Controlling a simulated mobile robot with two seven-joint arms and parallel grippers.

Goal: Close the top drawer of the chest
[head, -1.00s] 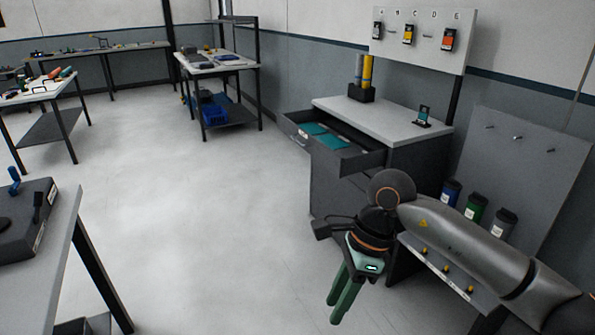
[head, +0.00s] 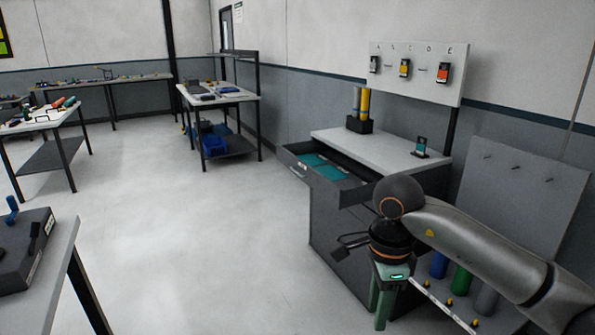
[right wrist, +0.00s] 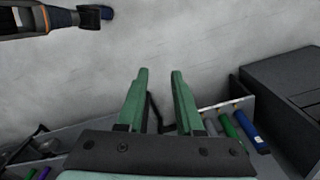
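The dark grey chest (head: 340,225) has a pale top and stands right of centre in the head view. Its top drawer (head: 352,190) is pulled out toward the left, with teal pieces (head: 313,160) lying inside. The drawer's front panel (head: 293,160) is at the left end. My right gripper (head: 384,305) points down in front of the chest, below and to the right of the drawer, apart from its front. In the right wrist view my right gripper's green fingers (right wrist: 160,72) are apart with nothing between them. A dark arm with a blue end (right wrist: 92,14), apparently my left, shows there; its fingers are unclear.
Yellow and grey cylinders (head: 361,105) in a holder and a small stand (head: 420,148) are on the chest top. A pegboard (head: 525,185) and coloured bottles (head: 461,278) are at the right. A grey table (head: 60,265) is at lower left. The floor between is clear.

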